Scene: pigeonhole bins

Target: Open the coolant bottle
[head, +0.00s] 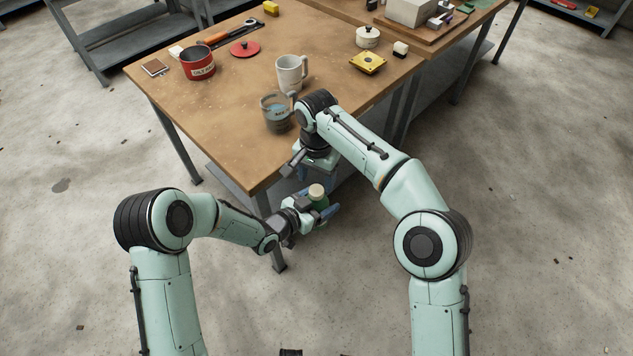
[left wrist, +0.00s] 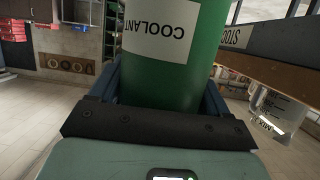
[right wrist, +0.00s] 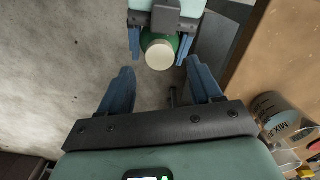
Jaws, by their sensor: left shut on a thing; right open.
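The green coolant bottle (head: 318,200) has a cream cap (head: 316,190) and a white label reading COOLANT, which shows in the left wrist view (left wrist: 160,28). My left gripper (head: 322,212) is shut on the bottle's body and holds it upright in the air off the table's front corner. The cap (right wrist: 160,55) is on the bottle in the right wrist view. My right gripper (right wrist: 160,88) is open and empty, pointing down above the bottle and set off from the cap. In the head view my right arm hides part of this gripper.
The wooden workbench (head: 200,110) lies just beyond the bottle. A clear mixing cup (head: 277,113) stands near its edge beside my right wrist, with a white mug (head: 291,72) behind. A red tin (head: 198,63) is farther left.

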